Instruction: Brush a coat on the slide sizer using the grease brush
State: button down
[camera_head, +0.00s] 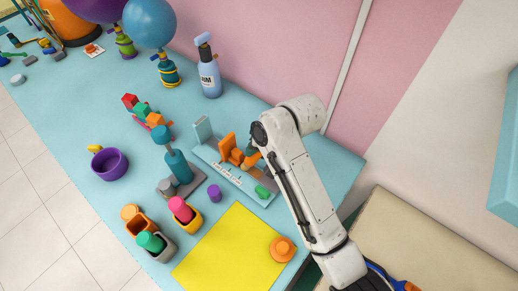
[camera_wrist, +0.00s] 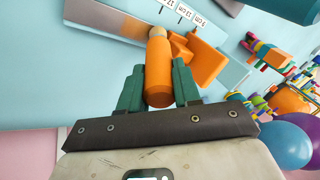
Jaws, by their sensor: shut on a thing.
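The slide sizer is a grey board (camera_head: 207,152) with a printed centimetre scale and an orange slider (camera_head: 228,147). The wrist view shows its grey board (camera_wrist: 232,70) and orange slider (camera_wrist: 204,62). My gripper (camera_wrist: 158,90) is shut on the grease brush (camera_wrist: 158,72), an orange cylinder handle with a tan tip pointing away from the palm. The tip is over the board beside the slider; I cannot tell whether it touches. In the head view my gripper (camera_head: 250,153) is low over the sizer, and my arm hides part of it.
A teal stand (camera_head: 179,166), a purple cylinder (camera_head: 214,193) and cups with coloured pegs (camera_head: 182,210) stand near the sizer. A yellow sheet (camera_head: 232,250) with an orange disc (camera_head: 282,249) lies in front. A spray bottle (camera_head: 208,72) and balloons (camera_head: 150,22) stand behind.

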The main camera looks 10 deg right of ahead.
jog(key=shift+s+d, duration=1.7)
jog(key=shift+d, duration=0.05)
jog(key=shift+w+a, duration=1.7)
jog(key=shift+a, duration=0.05)
jog(key=shift+s+d, duration=0.4)
jog(key=shift+d, duration=0.35)
jog(key=shift+s+d, duration=0.45)
jog(key=shift+d, duration=0.3)
jog(key=shift+s+d, duration=0.4)
jog(key=shift+d, duration=0.35)
jog(key=shift+w+a, duration=1.75)
